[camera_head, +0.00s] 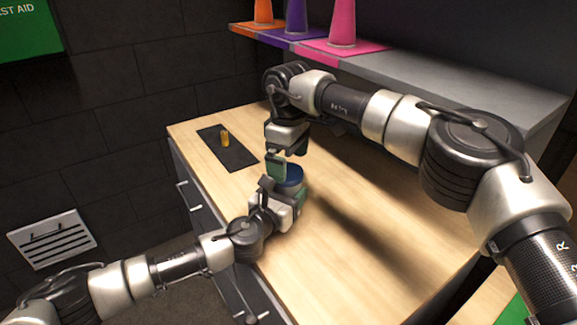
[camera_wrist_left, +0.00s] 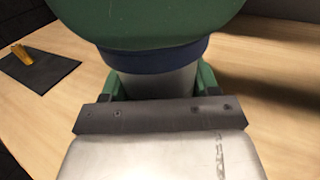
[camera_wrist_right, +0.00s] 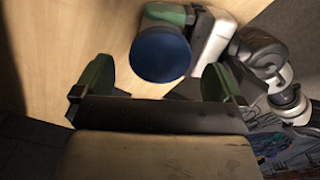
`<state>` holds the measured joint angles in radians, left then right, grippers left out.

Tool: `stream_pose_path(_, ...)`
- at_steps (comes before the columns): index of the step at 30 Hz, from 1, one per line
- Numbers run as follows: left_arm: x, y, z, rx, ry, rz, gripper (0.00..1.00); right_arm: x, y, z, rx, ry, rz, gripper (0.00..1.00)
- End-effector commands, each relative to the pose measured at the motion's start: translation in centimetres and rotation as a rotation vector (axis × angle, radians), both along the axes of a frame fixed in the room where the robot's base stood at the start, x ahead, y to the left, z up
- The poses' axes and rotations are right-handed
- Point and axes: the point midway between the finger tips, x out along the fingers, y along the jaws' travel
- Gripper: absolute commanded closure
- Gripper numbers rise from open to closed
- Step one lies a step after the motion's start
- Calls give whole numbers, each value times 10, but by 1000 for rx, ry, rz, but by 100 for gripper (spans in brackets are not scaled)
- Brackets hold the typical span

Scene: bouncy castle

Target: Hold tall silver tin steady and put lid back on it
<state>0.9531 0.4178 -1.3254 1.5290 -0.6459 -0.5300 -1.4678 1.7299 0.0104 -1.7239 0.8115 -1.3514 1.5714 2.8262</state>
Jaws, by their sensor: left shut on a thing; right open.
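The silver tin (camera_wrist_left: 158,83) stands upright between the green fingers of my left gripper (camera_head: 284,197), which is shut on its sides. The blue lid (camera_head: 291,177) lies on top of the tin. It shows as a round blue disc in the right wrist view (camera_wrist_right: 160,53) and as a blue band around the tin's top in the left wrist view (camera_wrist_left: 160,58). My right gripper (camera_head: 289,158) is open just above the lid, its fingers apart and empty. One green finger hides the lid's top in the left wrist view.
A black mat (camera_head: 232,152) with a small yellow-brown object (camera_head: 224,138) lies at the far left of the wooden counter (camera_head: 345,235). A raised grey shelf (camera_head: 430,75) with orange, purple and pink cones runs behind. The counter's right part is clear.

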Motion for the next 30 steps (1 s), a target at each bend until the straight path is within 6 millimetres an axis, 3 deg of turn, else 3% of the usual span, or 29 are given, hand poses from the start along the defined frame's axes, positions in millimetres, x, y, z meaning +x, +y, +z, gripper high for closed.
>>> stream_pose_path(5, 0, 0, -2, 0, 2, -1, 100, 0, 0, 21, 1, 0, 0, 0)
stream_pose_path(17, 0, 0, -1, 0, 2, -1, 100, 0, 0, 22, 0, 1, 43, 2)
stream_pose_path(23, 0, 0, -1, 0, 2, 0, 100, 0, 1, 25, 0, 0, 327, 2)
stream_pose_path(30, 0, 0, -1, 0, 2, 0, 100, 0, 2, 30, 1, -2, 857, 2)
